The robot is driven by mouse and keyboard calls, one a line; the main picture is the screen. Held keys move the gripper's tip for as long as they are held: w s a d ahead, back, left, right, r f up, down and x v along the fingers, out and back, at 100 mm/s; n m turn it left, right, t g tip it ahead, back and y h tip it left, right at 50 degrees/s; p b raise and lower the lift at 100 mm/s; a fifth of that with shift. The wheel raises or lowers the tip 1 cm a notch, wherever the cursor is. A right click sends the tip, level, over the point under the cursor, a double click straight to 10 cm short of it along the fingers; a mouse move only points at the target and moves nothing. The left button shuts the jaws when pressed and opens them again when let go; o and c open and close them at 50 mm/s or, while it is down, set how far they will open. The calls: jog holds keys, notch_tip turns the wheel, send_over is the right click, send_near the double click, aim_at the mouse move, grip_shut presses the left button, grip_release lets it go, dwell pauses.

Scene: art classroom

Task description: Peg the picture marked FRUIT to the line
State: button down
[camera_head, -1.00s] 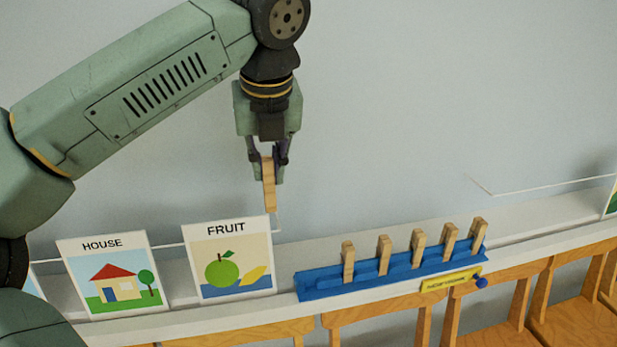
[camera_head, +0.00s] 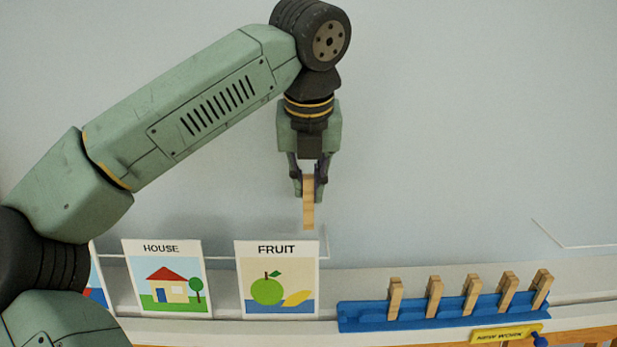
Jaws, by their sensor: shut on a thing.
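The picture marked FRUIT (camera_head: 277,279) stands upright on the ledge, showing a green apple and a yellow fruit. My gripper (camera_head: 308,188) is shut on a wooden clothes peg (camera_head: 308,212), which hangs downward from the jaws. I cannot tell the depth gap between peg and picture.
The picture marked HOUSE (camera_head: 166,279) stands left of FRUIT, with another picture partly hidden at far left. The wall above is bare.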

aim_at(308, 214)
jog(key=shift+b+x, duration=0.65)
jog(key=shift+x, duration=0.55)
jog(key=shift+s+f+b, duration=0.2)
jog(key=shift+f+b, duration=0.55)
jog(key=shift+f, duration=0.15)
jog(key=shift+s+f+b, duration=0.2)
jog(key=shift+f+b, duration=0.6)
jog(key=shift+f, duration=0.15)
jog(key=shift+s+f+b, duration=0.15)
jog(key=shift+f+b, duration=0.6)
jog(key=shift+f, duration=0.15)
jog(key=c, duration=1.5)
grip_release()
jog(key=shift+o, duration=0.3)
jog(key=shift+o, duration=1)
jog(key=shift+r, duration=0.15)
